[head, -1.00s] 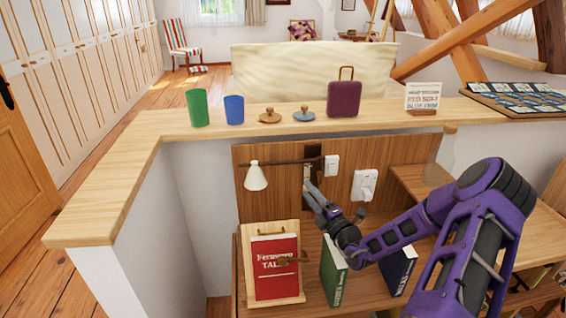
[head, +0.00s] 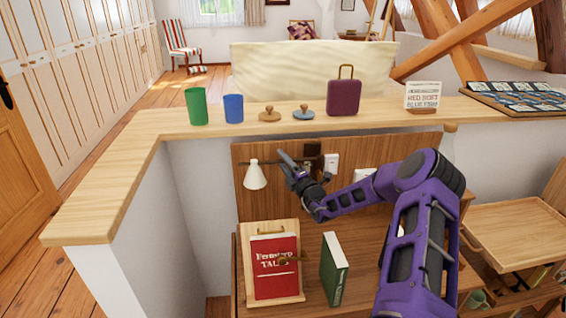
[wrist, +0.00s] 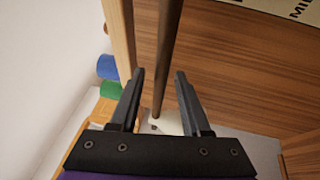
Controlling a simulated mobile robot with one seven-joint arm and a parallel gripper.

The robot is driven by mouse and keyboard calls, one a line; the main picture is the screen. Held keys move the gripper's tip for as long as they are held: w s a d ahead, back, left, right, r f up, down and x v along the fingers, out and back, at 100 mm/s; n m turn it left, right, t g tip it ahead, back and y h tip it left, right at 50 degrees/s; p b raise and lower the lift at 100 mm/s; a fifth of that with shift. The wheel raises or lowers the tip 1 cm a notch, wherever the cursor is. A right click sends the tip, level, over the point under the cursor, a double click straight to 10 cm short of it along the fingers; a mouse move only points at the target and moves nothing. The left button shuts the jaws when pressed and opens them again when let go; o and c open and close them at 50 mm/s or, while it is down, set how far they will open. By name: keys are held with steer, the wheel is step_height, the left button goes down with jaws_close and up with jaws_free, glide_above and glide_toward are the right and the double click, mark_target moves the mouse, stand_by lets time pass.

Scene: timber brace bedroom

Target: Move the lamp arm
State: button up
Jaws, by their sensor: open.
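The wall lamp has a white shade (head: 255,175) hanging at the left end of a thin dark lamp arm (head: 266,162). The lamp arm runs level to a dark mount (head: 312,152) on the wooden panel. My gripper (head: 283,158) is at the lamp arm, between shade and mount, and covers part of it. In the wrist view my gripper (wrist: 160,74) is open, and the lamp arm (wrist: 168,45) runs through the gap between the fingers, touching neither visibly. The shade (wrist: 167,125) shows partly behind the gripper body. Exact depth is hard to tell.
A wooden ledge (head: 100,190) above the panel (head: 247,205) holds a green cup (head: 196,106), a blue cup (head: 234,109) and a purple bag (head: 344,97). Below are a red book (head: 275,268) on a stand and a green book (head: 333,268).

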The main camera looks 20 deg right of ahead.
jaws_close()
stand_by(1.4)
